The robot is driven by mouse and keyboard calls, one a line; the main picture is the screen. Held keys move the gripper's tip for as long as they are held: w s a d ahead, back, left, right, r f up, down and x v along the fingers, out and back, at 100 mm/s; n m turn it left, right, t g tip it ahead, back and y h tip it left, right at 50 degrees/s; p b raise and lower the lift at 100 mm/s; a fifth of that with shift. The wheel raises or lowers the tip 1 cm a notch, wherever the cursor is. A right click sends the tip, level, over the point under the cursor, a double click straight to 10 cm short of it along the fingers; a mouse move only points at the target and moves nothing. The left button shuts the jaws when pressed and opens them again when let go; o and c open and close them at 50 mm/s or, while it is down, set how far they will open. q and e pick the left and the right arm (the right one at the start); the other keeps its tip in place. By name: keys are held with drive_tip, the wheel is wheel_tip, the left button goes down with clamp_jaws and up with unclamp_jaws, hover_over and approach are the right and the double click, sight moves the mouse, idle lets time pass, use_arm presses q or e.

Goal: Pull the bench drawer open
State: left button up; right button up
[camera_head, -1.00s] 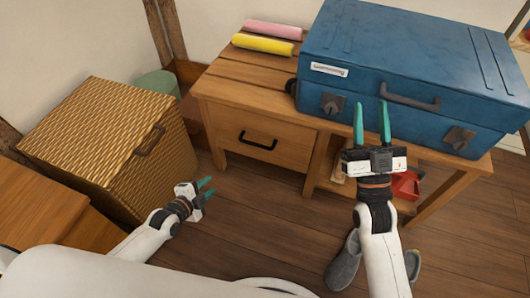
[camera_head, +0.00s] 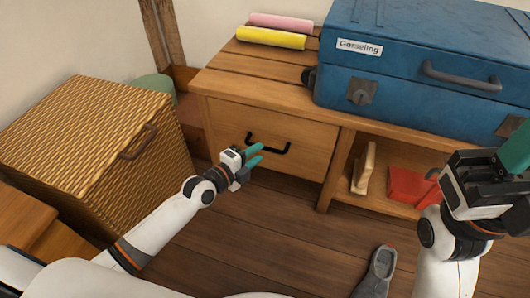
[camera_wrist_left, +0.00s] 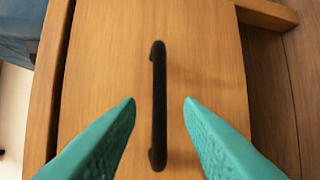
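The bench drawer (camera_head: 285,160) is a shut wooden front at the left end of the wooden bench (camera_head: 270,93). Its black bar handle (camera_head: 268,145) runs across the middle of the front. My left gripper (camera_head: 257,156) is open just in front of the handle, its teal fingertips close to it. In the left wrist view the handle (camera_wrist_left: 158,105) stands between the two open fingers (camera_wrist_left: 160,108), apart from both. My right gripper (camera_head: 512,160) is at the right edge, partly cut off, and its fingertips are not clearly shown.
A blue case (camera_head: 420,80) sits on the bench top beside pink (camera_head: 281,22) and yellow (camera_head: 270,38) rolls. A wicker chest (camera_head: 95,130) stands at left. A grey slipper (camera_head: 379,272) is on the floor.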

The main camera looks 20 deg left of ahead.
sight(263, 149)
use_arm(q)
drive_tip(key=shift+b+x, duration=0.55)
drive_tip(key=shift+x, duration=1.75)
drive_tip(key=shift+c, duration=0.2)
clamp_jaws()
